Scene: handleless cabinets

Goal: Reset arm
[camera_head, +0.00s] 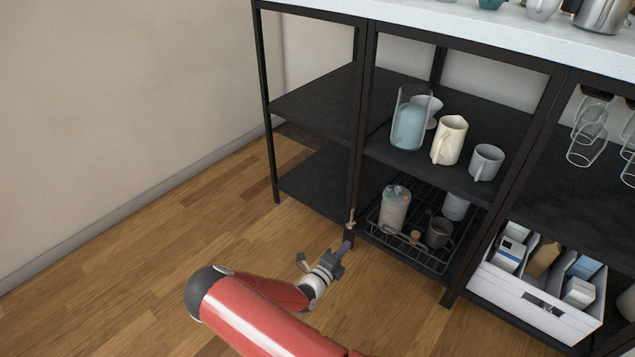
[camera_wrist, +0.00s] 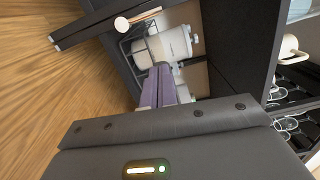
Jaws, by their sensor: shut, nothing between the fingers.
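My gripper (camera_head: 348,238) is at the front of the black shelf unit, low down, near a shelf post and left of the wire rack. It also shows in the wrist view (camera_wrist: 161,72), its purple fingers together and nothing held between them. My red and white arm reaches up to it from the bottom of the head view. In the wrist view a white bottle (camera_wrist: 176,43) lies beyond the fingertips; I cannot tell how far away it is.
A wire rack (camera_head: 405,252) on the low shelf holds a bottle (camera_head: 394,208) and a dark mug (camera_head: 438,233). A pitcher (camera_head: 449,140) and a grey mug (camera_head: 485,162) stand on the shelf above. A white crate (camera_head: 535,310) of cartons is at right. The wooden floor at left is clear.

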